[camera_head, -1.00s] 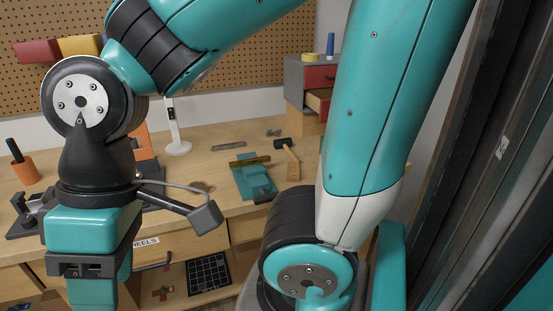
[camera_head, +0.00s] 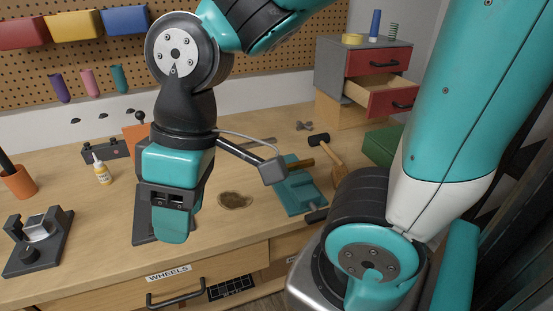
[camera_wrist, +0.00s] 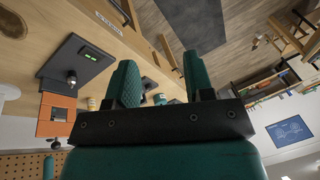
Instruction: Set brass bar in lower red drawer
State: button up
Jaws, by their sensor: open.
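The brass bar (camera_head: 300,165) lies across the teal vise (camera_head: 303,192) on the workbench, partly hidden by my arm's wrist part. The lower red drawer (camera_head: 392,101) stands pulled out of the grey cabinet at the back right, below a shut upper red drawer (camera_head: 378,62). My gripper (camera_head: 172,225) points down over the front of the bench, left of the vise and apart from the bar. In the wrist view my gripper (camera_wrist: 160,80) shows two teal fingers spread apart with nothing between them. The bar is not visible there.
A hammer (camera_head: 328,155) lies right of the vise, and a green box (camera_head: 384,145) stands below the open drawer. A glue bottle (camera_head: 102,170), an orange cup (camera_head: 18,182) and a dark fixture (camera_head: 38,240) stand on the left. A brown patch (camera_head: 235,200) lies left of the vise.

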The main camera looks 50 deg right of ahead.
jog(key=w+d+f+n+g+h+p, duration=0.15)
jog(key=w+d+h, duration=0.25)
jog(key=w+d, duration=0.6)
jog(key=w+d+n+g+h+p, duration=0.1)
jog(key=w+d+n+h+p, duration=0.3)
jog(key=d, duration=0.9)
jog(key=m, duration=0.1)
send_near(291, 167)
jog(key=w+a+f, duration=0.3)
jog(key=shift+y, duration=0.3)
jog(key=shift+p+x, duration=0.45)
jog(key=shift+x, duration=2.3)
grip_shut()
